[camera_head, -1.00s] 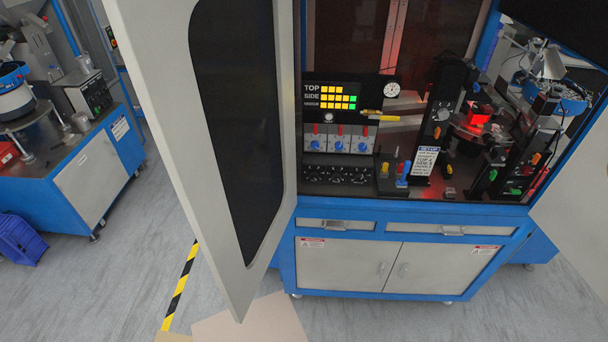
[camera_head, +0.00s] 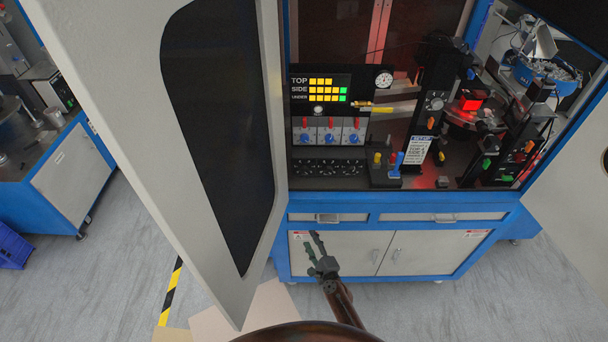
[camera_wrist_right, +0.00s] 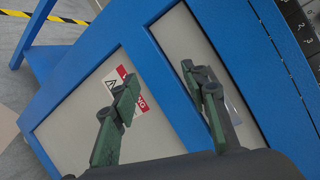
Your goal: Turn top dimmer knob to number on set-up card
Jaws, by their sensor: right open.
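A panel with three blue dimmer knobs (camera_head: 329,138), each below a red switch, is inside the open machine. Which knob is the top one is too small to read. Above it, a display (camera_head: 328,90) has rows marked TOP, SIDE and a third label; the TOP row is shortest, all yellow. The white set-up card (camera_head: 416,151) stands right of the knobs; its small print seems to read TOP 4. My right gripper (camera_head: 313,243) is open and empty, below the knobs before the cabinet doors; the right wrist view shows its parted fingers (camera_wrist_right: 160,78). My left gripper is out of view.
The large grey machine door (camera_head: 140,110) stands open at left. A row of black knobs (camera_head: 330,168) lies below the dimmers. A blue-handled lever (camera_head: 397,163) stands at the bench's front. The blue front edge (camera_head: 400,202) lies between gripper and bench top.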

